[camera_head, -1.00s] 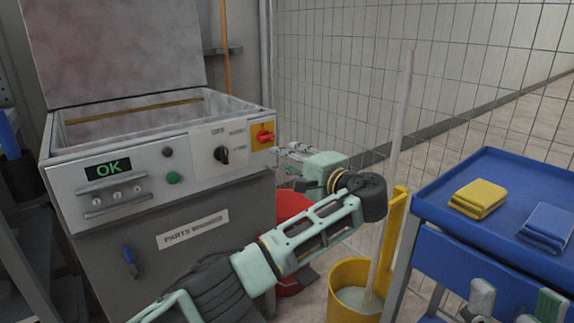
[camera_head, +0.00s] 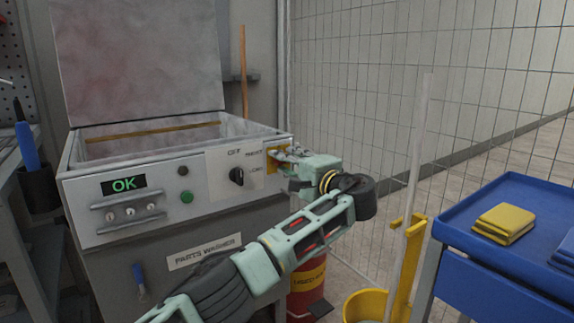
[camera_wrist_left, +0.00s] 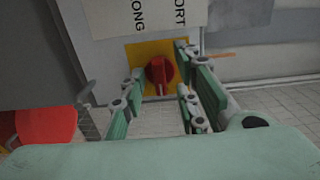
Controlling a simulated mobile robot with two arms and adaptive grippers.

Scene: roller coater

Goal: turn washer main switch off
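The parts washer (camera_head: 140,195) stands at the left with its lid up and a lit OK display. Its main switch (camera_wrist_left: 160,73) is a red rotary knob on a yellow plate (camera_wrist_left: 144,53), at the right end of the front panel. In the head view the knob is hidden behind my left gripper (camera_head: 284,156), and only part of the yellow plate shows. In the left wrist view the gripper's fingers are spread, one to each side of the knob. I cannot tell whether they touch it. My right gripper does not show.
A black selector knob (camera_head: 237,176) and a green button (camera_head: 187,197) sit on the same panel. Wire mesh fencing is behind.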

